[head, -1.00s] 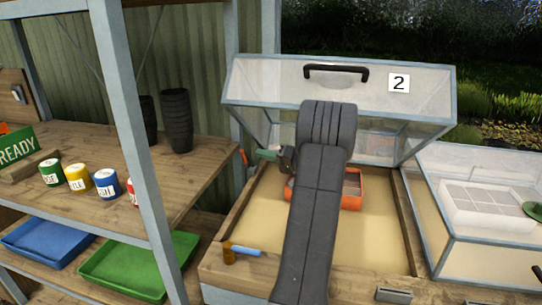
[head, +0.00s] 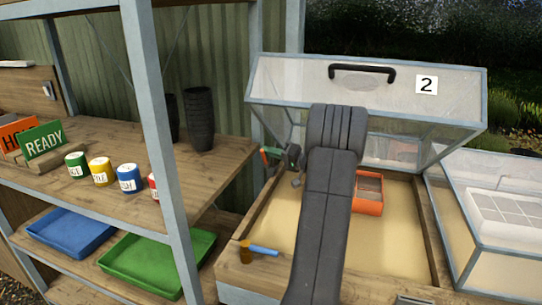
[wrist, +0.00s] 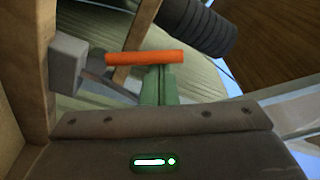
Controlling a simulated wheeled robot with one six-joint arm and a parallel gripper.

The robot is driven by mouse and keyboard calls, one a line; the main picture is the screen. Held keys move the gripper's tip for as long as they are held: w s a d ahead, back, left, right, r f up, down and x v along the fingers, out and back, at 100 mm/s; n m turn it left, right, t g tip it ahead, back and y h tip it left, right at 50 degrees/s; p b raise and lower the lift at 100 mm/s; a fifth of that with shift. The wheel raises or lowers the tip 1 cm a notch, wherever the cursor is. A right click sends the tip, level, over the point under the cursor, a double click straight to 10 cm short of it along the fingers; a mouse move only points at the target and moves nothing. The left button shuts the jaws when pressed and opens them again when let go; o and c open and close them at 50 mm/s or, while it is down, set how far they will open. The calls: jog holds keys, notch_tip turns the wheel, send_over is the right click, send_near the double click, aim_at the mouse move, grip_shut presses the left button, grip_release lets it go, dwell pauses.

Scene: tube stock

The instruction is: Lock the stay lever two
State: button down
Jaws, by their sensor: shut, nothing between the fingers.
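Cold frame two, with the lid (head: 300,85) labelled 2, stands raised and open. The stay lever's orange handle (head: 264,158) is at the frame's left side, under the lid's edge. In the wrist view the orange handle (wrist: 125,58) lies crosswise at my fingertips, with a grey block (wrist: 68,65) and a grey bar to its left. My gripper (head: 271,152) has green fingers, shut and empty, close beside the handle. In the wrist view the fingertips (wrist: 160,72) meet the handle's lower edge; I cannot tell whether they touch.
My arm covers part of the sand bed. An orange tray (head: 368,205) sits in it. A blue-handled mallet (head: 262,251) lies on the front ledge. Shelves at left hold black pots (head: 199,120), labelled tins and a READY sign (head: 43,140). Another frame (head: 500,215) stands at right.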

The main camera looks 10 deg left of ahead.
jog(key=n+b, duration=0.1)
jog(key=b, duration=0.2)
jog(key=s+n+b, duration=0.1)
jog(key=b, duration=0.2)
jog(key=s+f+n+b, duration=0.1)
jog(key=n+b, duration=0.1)
jog(key=b, duration=0.2)
jog(key=shift+a+f+g+y, duration=0.1)
jog(key=shift+a+g+y, duration=0.1)
jog(key=shift+g+y, duration=0.1)
jog(key=shift+r+p, duration=0.25)
jog(key=shift+p, duration=0.05)
